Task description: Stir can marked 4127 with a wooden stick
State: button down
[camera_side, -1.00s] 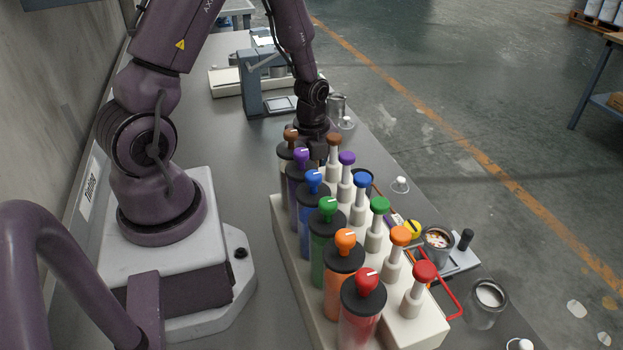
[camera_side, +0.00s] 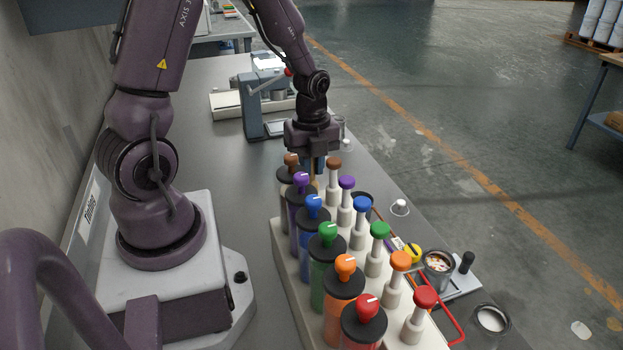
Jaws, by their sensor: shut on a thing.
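My gripper (camera_side: 318,170) is at the far end of the dispenser rack, pointing down. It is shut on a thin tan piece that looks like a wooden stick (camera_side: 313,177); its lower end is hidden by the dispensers. An open can (camera_side: 438,266) with speckled contents stands to the right of the rack on a small plate. Another open can (camera_side: 491,319) with whitish contents stands nearer, at lower right. A dark can rim (camera_side: 364,197) shows partly behind the pumps. No number is legible, so I cannot tell which can is 4127.
The white rack (camera_side: 281,248) with several coloured dispensers and pumps stands between the camera and my gripper. A red-handled frame (camera_side: 452,325) lies beside it. A grey bench machine (camera_side: 257,100) stands behind my gripper. The bench top (camera_side: 200,130) is clear on the left.

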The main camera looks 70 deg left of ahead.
notch_tip(320, 180, up, 4)
jog(key=shift+r, duration=0.2)
notch_tip(320, 180, up, 7)
jog(key=shift+f, duration=0.1)
jog(key=w+d+t, duration=0.1)
jog(key=w+d, duration=0.6)
jog(key=d, duration=0.4)
jog(key=w+d, duration=0.8)
jog(key=d, duration=0.4)
notch_tip(320, 180, down, 15)
jog(key=shift+h, duration=0.3)
jog(key=shift+d, duration=0.15)
